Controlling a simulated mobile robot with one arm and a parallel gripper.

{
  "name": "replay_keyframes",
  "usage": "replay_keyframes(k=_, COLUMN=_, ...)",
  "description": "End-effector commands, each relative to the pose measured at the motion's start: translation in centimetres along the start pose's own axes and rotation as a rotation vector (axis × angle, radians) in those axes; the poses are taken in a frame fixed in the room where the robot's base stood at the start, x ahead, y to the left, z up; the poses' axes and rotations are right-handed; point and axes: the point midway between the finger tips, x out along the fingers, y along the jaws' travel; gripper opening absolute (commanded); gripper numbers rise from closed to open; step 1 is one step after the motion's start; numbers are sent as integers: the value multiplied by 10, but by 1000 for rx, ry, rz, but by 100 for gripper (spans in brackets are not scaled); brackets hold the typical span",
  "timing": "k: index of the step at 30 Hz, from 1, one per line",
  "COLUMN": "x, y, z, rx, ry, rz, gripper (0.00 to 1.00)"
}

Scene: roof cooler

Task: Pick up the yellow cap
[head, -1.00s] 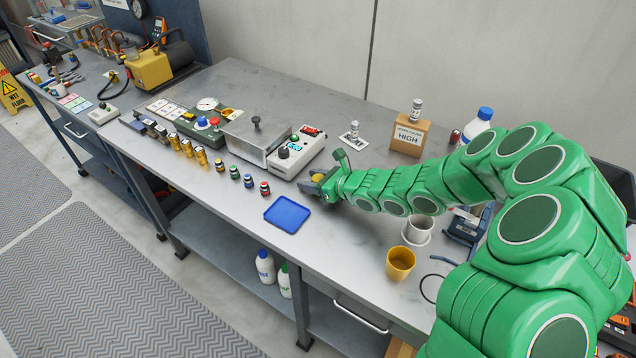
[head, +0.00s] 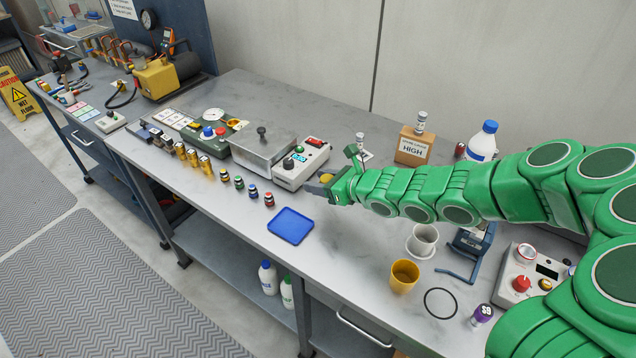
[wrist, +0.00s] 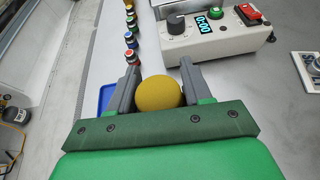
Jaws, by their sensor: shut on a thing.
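The yellow cap (wrist: 158,94) is a round, domed yellow thing between the two grey fingers of my gripper (wrist: 157,88) in the wrist view. The fingers are shut on its sides. In the head view my gripper (head: 320,186) is over the workbench, right of the blue tray and near the front of the white box with a dial. A bit of the yellow cap (head: 326,178) shows there too. The cap's underside is hidden, and I cannot tell its height above the bench.
A blue tray (head: 290,226) lies near the bench's front edge. A white dial box (head: 302,164) stands close behind my gripper. Several small capped vials (head: 254,192) stand in a row to the left. A yellow cup (head: 404,277) and a white cup (head: 423,240) stand to the right.

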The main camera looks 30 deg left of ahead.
Motion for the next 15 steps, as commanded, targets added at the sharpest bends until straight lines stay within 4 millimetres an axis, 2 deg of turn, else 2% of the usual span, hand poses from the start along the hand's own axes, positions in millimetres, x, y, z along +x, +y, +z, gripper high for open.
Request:
replay_keyframes(k=3, x=-13, y=6, z=10, rx=0, ry=-5, rz=-3, gripper=20)
replay_keyframes(k=15, x=-58, y=41, z=14, rx=2, ry=-6, rz=-1, gripper=20)
